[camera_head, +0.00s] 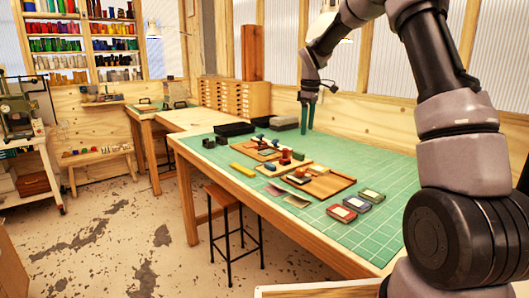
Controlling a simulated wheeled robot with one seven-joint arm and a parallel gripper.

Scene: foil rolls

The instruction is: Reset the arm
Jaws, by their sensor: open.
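My arm reaches in from the right of the head view, arches over the workbench and hangs down at its far part. My gripper (307,118) points downward with its two thin teal fingers a little apart. It is open, and nothing shows between the fingers. It is near the back of the green cutting mat (345,163), close to a grey block (284,123). Whether the fingertips touch the mat is hard to tell at this size.
Wooden trays (327,186) with small items lie mid-bench. Several small colored boxes (341,213) sit nearer. A yellow bar (242,170) lies at the left edge, and a black tray (234,129) stands at the back. A stool (222,196) stands below. The mat's right part is clear.

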